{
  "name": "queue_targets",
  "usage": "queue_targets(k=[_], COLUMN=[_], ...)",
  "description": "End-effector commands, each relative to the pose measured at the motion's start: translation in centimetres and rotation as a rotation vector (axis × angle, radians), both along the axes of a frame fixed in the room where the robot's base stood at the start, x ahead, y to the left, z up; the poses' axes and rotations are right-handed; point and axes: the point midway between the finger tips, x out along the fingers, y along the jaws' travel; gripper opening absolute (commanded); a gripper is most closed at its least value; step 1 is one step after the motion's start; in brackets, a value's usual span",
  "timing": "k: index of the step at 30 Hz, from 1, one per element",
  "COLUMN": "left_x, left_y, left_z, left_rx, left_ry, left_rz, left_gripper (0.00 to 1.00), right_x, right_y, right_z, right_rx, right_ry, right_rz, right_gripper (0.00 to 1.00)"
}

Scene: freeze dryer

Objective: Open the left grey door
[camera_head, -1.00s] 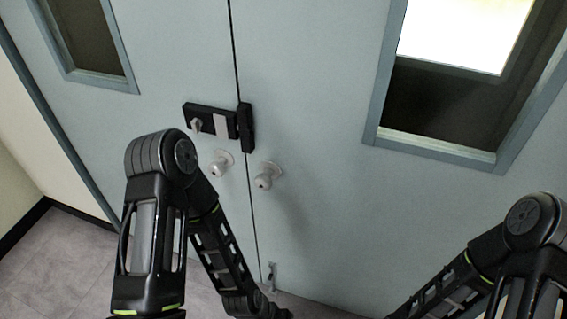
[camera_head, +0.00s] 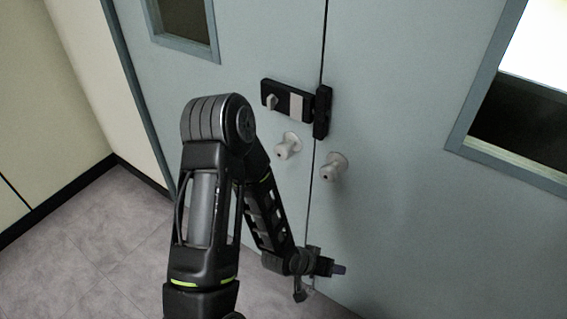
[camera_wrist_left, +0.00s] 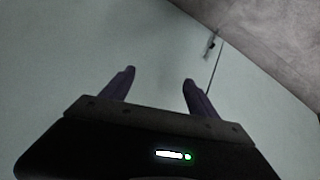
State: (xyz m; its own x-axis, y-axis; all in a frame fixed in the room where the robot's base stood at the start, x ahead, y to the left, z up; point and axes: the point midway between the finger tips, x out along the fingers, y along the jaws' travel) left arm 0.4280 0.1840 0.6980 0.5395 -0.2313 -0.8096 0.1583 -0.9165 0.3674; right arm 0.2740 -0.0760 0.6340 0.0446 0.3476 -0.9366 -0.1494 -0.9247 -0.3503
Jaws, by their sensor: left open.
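The left grey door (camera_head: 240,60) is shut and meets the right grey door (camera_head: 400,110) at a vertical seam. It bears a pale round knob (camera_head: 288,147) beside the seam, below a black lock (camera_head: 290,100) with a small turn piece. A second pale knob (camera_head: 333,167) is on the right door. My left gripper (camera_head: 320,283) is low in front of the doors, well below the knobs. In the left wrist view its two fingers (camera_wrist_left: 159,76) are spread and empty, facing a plain door surface. My right gripper is out of view.
Each door has a framed window, at upper left (camera_head: 186,22) and at right (camera_head: 520,110). A small metal fitting (camera_wrist_left: 210,45) sits low by the seam in the left wrist view. Bare grey floor (camera_head: 90,240) and a pale wall (camera_head: 45,90) are at left.

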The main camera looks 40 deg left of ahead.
Motion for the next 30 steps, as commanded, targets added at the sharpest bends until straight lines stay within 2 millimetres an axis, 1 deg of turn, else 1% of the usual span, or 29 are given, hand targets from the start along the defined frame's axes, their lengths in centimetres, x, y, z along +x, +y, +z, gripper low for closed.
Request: queue_targets(k=[1, 2, 3, 4, 5, 6, 8, 9, 10, 12, 13, 16, 25, 30], left_x=[3.3, 5.0, 6.8, 7.7, 8.4, 8.8, 8.7, 8.4, 8.1, 7.3, 7.0, 6.6, 6.7, 7.7], left_y=[4.3, 6.8, 10.0, 12.3, 14.4, 17.0, 20.1, 21.6, 22.5, 23.8, 24.2, 24.6, 24.5, 24.5], left_z=[-0.4, 0.8, 2.6, 4.1, 5.7, 7.9, 11.2, 13.0, 14.3, 16.6, 17.3, 18.7, 18.9, 18.8], left_rx=[0.031, 0.050, 0.075, 0.096, 0.117, 0.144, 0.183, 0.204, 0.218, 0.243, 0.250, 0.260, 0.258, 0.259], left_ry=[-0.139, -0.227, -0.343, -0.428, -0.508, -0.608, -0.740, -0.811, -0.856, -0.934, -0.957, -0.993, -0.992, -0.992], left_rz=[0.061, 0.089, 0.124, 0.143, 0.160, 0.176, 0.186, 0.188, 0.185, 0.177, 0.173, 0.164, 0.162, 0.161], left_gripper=[0.69, 0.69, 0.69, 0.69, 0.69, 0.69, 0.69, 0.69, 0.69, 0.69, 0.69, 0.69, 0.69, 0.69], right_x=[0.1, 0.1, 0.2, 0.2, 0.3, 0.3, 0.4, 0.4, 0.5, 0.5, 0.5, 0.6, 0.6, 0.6], right_y=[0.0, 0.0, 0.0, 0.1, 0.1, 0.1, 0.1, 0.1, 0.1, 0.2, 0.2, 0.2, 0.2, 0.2], right_z=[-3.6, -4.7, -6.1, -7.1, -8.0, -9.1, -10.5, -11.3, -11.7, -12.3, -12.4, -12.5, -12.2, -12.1], right_rx=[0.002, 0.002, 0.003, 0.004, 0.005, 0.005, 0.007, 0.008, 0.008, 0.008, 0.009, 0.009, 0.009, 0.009], right_ry=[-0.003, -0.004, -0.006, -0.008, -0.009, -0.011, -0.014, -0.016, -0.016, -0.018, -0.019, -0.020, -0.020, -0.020], right_rz=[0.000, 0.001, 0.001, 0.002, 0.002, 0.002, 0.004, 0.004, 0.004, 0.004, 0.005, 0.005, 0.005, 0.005], right_gripper=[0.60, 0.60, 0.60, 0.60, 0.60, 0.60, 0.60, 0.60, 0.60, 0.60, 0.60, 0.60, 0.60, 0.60])
